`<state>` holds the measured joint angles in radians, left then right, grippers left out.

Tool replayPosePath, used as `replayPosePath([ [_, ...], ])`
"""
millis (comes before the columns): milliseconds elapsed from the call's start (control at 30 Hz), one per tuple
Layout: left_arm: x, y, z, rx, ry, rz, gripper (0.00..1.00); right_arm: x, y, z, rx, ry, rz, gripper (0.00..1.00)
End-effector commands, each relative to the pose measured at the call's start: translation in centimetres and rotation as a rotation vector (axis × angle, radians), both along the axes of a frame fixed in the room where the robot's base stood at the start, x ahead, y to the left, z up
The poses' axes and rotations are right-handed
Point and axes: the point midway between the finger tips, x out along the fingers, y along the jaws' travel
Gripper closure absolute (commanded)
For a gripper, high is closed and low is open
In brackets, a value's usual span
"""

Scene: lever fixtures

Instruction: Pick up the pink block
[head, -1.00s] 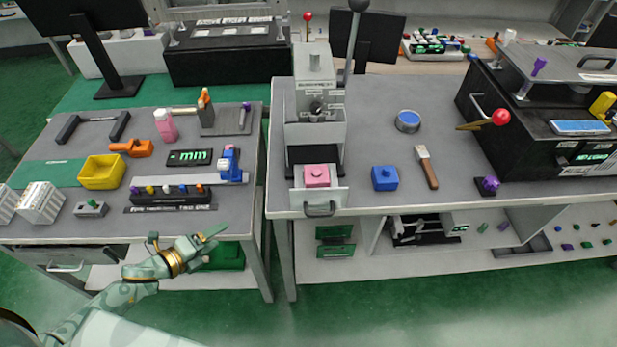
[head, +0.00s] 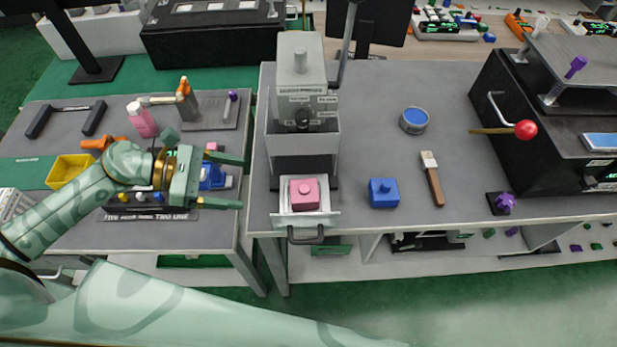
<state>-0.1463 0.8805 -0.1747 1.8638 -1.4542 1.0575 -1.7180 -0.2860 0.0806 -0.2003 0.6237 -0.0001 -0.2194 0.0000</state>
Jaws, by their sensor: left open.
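The pink block (head: 304,195) sits in a small pale tray (head: 292,220) at the foot of the grey lever press (head: 303,100), near the front edge of the right table. It has a small knob on top. My left gripper (head: 242,182) is open and empty, to the left of the pink block and apart from it. Its fingers point right, over the right end of the left table. My right gripper is not in view.
A blue block (head: 383,193) and a brush (head: 432,178) lie right of the tray. A round blue-topped tin (head: 414,120) is behind them. A black machine with a red-knobbed lever (head: 525,130) stands at right. The press's dark handle (head: 306,237) juts over the table edge.

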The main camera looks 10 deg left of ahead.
Motion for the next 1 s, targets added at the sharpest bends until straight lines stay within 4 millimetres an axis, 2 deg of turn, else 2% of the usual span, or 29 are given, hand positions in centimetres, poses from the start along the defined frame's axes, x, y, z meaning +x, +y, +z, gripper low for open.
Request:
replayPosePath([
  [233, 1.8, -5.1, -1.9, -0.007, -0.002, 0.0, 0.2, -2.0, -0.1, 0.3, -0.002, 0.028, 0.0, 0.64],
  [400, 2.8, -8.0, -3.4, -0.005, -0.001, 0.003, 0.2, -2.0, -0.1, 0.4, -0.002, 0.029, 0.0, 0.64],
  [633, 3.4, -9.9, -4.0, -0.005, 0.001, 0.002, 0.2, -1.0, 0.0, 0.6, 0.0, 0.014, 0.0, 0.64],
  [900, 4.6, -13.5, -5.3, -0.005, 0.001, 0.003, 0.2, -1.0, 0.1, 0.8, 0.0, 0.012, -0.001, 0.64],
  [1000, 4.7, -13.9, -5.6, -0.002, 0.002, 0.003, 0.2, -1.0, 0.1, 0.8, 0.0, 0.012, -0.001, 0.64],
])
